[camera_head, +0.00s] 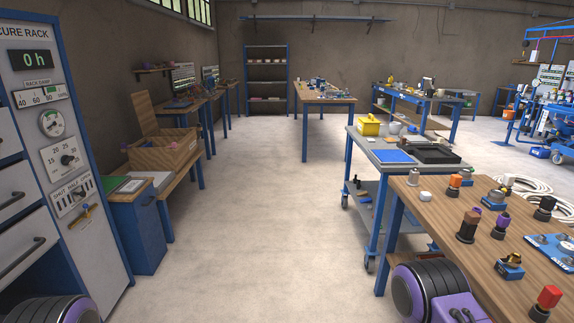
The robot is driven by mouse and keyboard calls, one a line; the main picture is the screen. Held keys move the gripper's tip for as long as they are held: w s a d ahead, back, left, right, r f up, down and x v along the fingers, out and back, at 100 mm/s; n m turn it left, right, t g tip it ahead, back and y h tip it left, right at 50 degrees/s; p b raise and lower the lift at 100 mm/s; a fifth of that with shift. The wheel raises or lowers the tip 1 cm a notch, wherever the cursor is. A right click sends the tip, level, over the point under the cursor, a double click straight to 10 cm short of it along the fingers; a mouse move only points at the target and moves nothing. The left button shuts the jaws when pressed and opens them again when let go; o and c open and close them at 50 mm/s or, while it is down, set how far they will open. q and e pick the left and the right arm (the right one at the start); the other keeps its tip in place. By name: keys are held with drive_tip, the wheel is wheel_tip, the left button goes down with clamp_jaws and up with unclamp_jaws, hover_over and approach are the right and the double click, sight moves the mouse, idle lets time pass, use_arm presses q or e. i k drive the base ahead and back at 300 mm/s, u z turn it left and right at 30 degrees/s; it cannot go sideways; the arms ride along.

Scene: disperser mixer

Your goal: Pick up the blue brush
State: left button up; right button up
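I cannot pick out a blue brush in this view; at this distance many small items are too small to tell apart. Neither gripper is in view. Only black and purple parts of my own arms show at the bottom left and bottom right edges.
A wooden workbench (440,226) at right holds several small fittings. Behind it stands a wheeled cart (366,157) with a blue mat (393,156) and yellow box (370,126). A cure rack (55,150) stands close at left, beside a blue cabinet (140,240). The middle floor is clear.

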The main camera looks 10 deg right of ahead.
sight(411, 130)
drive_tip(key=i, duration=6.45)
drive_tip(key=z, duration=2.3)
